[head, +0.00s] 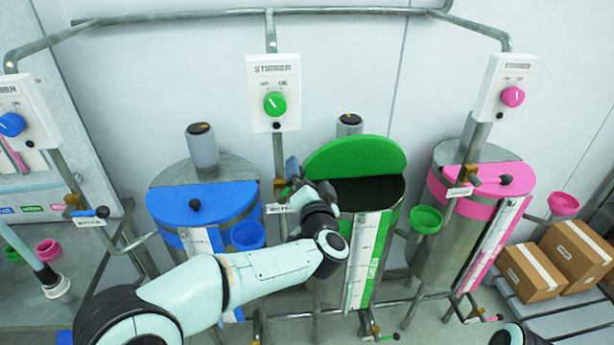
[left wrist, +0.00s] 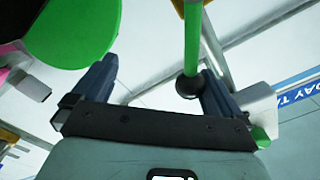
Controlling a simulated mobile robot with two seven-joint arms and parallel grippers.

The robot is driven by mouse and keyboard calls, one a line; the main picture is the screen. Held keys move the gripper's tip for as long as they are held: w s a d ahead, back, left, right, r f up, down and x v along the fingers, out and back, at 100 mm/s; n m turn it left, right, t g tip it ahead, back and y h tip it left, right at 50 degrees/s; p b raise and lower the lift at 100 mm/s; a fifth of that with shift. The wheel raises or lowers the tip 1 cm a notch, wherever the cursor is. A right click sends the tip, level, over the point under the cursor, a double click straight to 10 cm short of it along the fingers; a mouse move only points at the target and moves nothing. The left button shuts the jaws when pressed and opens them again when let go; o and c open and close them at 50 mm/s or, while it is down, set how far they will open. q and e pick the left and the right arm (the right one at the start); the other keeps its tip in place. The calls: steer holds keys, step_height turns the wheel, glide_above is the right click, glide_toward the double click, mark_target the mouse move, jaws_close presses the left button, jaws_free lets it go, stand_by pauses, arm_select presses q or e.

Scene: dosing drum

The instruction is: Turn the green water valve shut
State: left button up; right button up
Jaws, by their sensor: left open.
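The green water valve has a green lever (left wrist: 192,40) ending in a black ball knob (left wrist: 189,87) in the left wrist view. A piece of its brass body shows at that view's top edge. In the head view the brass valve body (head: 279,186) sits on the pipe left of the green drum, and its lever is mostly hidden by my gripper. My left gripper (head: 291,172) is open at the valve. In the wrist view its two dark blue fingers (left wrist: 158,72) are on either side of the knob, which lies close to the right finger. My right gripper is out of view.
The green drum (head: 385,240) has its green lid (head: 355,155) raised, right beside my gripper. A green-knobbed stirrer box (head: 273,92) hangs above. The blue drum (head: 170,190) and pink drum (head: 440,245) flank it. Cardboard boxes (head: 533,272) stand at right.

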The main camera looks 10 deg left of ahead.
arm_select(q)
steer(key=d+f, duration=0.1)
steer(key=f, duration=0.2)
steer(key=d+f+b, duration=0.1)
steer(key=shift+w+d+f, duration=0.3)
steer(key=shift+w+f, duration=0.05)
steer(key=shift+f, duration=0.05)
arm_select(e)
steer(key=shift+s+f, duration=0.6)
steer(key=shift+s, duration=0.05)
arm_select(q)
steer(key=shift+f, duration=0.1)
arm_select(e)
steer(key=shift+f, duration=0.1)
arm_select(q)
step_height(320, 180, down, 2)
steer(key=shift+b, duration=0.35)
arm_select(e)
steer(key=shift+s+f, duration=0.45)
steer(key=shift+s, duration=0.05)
arm_select(q)
steer(key=shift+w, duration=0.1)
steer(key=shift+a+r, duration=0.45)
steer(key=shift+r, duration=0.1)
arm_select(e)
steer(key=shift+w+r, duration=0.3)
